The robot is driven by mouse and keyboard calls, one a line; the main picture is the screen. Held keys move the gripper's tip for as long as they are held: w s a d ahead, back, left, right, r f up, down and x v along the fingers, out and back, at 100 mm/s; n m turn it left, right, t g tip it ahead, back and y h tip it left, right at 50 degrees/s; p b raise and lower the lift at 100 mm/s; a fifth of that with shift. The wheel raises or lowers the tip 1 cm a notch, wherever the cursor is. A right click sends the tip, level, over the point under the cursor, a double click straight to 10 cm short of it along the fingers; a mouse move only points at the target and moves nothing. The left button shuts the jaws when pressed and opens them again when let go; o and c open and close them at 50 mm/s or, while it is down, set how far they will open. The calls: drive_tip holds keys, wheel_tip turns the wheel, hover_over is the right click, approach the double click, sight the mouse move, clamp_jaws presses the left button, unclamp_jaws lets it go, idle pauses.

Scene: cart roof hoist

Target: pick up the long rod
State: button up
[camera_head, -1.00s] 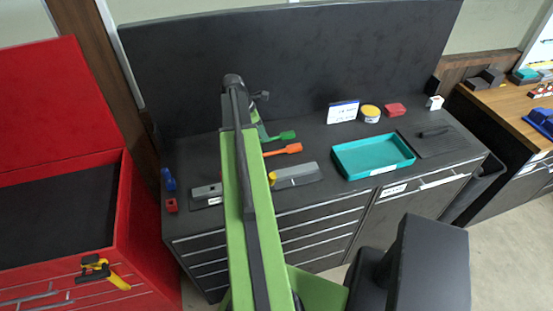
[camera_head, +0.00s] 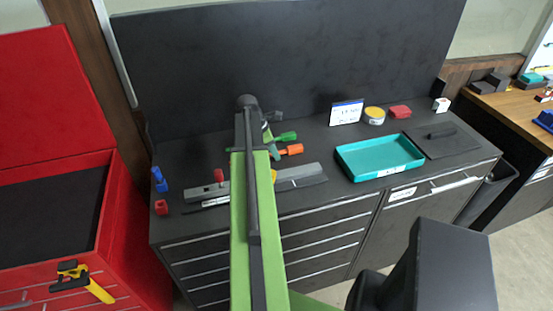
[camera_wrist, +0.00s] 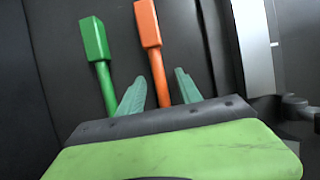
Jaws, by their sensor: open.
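Two rod-like tools lie side by side on the dark bench top, and I cannot tell for sure which is the long rod. One has an orange handle (camera_head: 291,149) and a thin orange shaft (camera_wrist: 160,82). The other has a green handle (camera_head: 287,136) and a thin green shaft (camera_wrist: 105,87), left of the orange one in the wrist view. My gripper (camera_wrist: 158,84) is open, its two green fingers on either side of the orange shaft in that view. The green tool is outside the fingers. The shaft ends are hidden behind my gripper, and contact is not clear.
A teal tray (camera_head: 349,170) stands right of the tools. A grey bar-like piece (camera_head: 299,171) lies in front of them. Small blue (camera_head: 160,180) and red (camera_head: 161,207) pieces sit at the bench's left end. A tall dark back panel (camera_head: 300,65) rises behind.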

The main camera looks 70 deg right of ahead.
idle(0.3)
drive_tip(key=shift+c, duration=0.4)
clamp_jaws()
